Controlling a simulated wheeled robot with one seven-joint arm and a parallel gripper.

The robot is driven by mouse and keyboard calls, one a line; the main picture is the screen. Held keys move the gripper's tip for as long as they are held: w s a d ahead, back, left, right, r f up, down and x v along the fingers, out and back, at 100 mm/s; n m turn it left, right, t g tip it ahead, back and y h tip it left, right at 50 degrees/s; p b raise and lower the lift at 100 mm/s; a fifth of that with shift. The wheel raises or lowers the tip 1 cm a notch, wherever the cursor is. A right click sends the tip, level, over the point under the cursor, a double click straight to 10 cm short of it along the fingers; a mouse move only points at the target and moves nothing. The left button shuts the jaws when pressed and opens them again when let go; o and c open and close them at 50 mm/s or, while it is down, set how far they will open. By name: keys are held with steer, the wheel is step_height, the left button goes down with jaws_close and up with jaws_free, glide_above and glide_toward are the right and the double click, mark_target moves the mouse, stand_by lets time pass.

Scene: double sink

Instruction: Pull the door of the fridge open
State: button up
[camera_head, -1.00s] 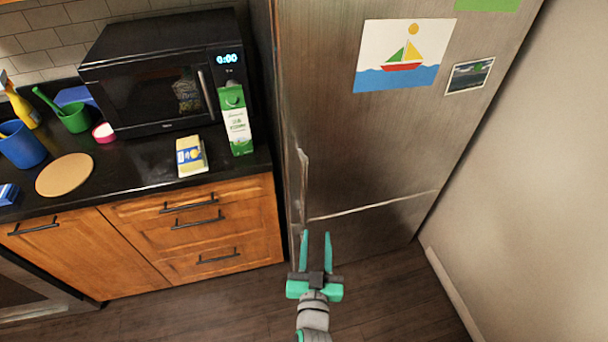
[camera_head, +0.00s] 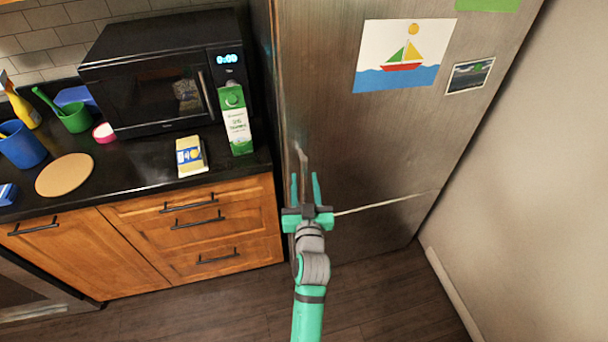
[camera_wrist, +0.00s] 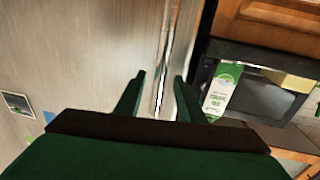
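The fridge (camera_head: 370,140) is a tall brushed-metal unit with its upper door shut. A seam runs across it low down, above a lower door. Its vertical metal handle (camera_head: 302,160) is near the door's left edge, and my gripper hides its lower part. My gripper (camera_head: 305,175) is green, with its two fingers apart and pointing up at the handle. In the wrist view the handle (camera_wrist: 170,60) runs down between the open fingers, nearer the right one. I cannot tell how far it reaches in between them. The fingers are not closed on it.
Left of the fridge is a black counter (camera_head: 140,172) with a microwave (camera_head: 150,80), a green-and-white carton (camera_head: 236,122) and a yellow packet (camera_head: 190,157). Wooden drawers (camera_head: 200,225) are below. A plain wall (camera_head: 530,180) stands at the right. The floor in front is clear.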

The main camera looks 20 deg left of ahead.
mark_target(304, 178)
steer(key=shift+x, duration=1.55)
jaws_close()
